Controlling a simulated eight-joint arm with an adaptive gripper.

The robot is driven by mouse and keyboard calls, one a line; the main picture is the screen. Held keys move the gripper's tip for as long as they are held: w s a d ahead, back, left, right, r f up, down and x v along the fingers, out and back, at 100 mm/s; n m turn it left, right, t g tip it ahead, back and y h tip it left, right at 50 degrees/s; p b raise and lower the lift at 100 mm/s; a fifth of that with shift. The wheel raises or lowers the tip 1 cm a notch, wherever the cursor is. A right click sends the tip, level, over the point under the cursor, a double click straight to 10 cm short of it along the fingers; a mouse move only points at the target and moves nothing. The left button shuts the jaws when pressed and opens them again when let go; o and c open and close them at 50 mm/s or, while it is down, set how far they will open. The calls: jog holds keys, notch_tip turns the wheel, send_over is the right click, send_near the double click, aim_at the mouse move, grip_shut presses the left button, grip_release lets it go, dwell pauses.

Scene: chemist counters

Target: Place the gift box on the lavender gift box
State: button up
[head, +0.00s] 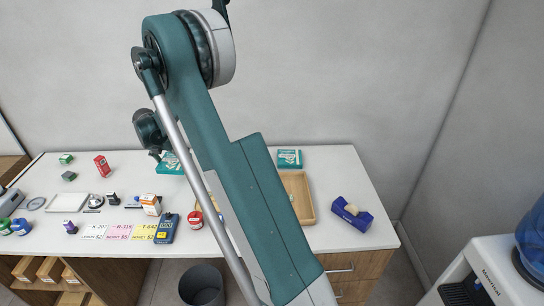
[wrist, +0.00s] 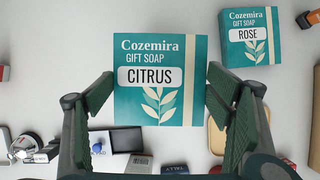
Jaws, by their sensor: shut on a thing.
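A teal gift soap box labelled CITRUS (wrist: 160,58) lies between the two fingers of my gripper (wrist: 160,84) in the wrist view, and the gripper is shut on it. It looks nearer the camera than a second teal box labelled ROSE (wrist: 250,36) to its right. In the head view, a teal box (head: 170,165) shows below my gripper (head: 156,154), partly hidden by my arm. The ROSE box also shows in the head view (head: 289,159), at the counter's back edge. No label reading lavender is visible; whether a box lies under the CITRUS one is hidden.
A wooden tray (head: 301,197) lies on the counter, partly behind my arm. A blue tape dispenser (head: 350,213) stands to its right. The back right of the counter (head: 335,165) is clear.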

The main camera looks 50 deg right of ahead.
jog(key=s+d+r+m, duration=0.1)
jog(key=s+d, duration=0.3)
jog(key=d, duration=0.5)
jog(key=s+d, duration=0.3)
jog(key=d, duration=0.5)
jog(key=s+d+r+m, duration=0.1)
jog(key=s+d, duration=0.3)
jog(key=d, duration=0.5)
jog(key=r+m+g, duration=0.1)
send_over(290, 155)
jog(key=a, duration=0.2)
jog(key=shift+s+d+r+h, duration=0.15)
jog(key=shift+s+h, duration=0.15)
jog(key=shift+s, duration=0.15)
jog(key=shift+f, duration=3.15)
jog(key=shift+f, duration=1.85)
jog(key=shift+f, duration=0.15)
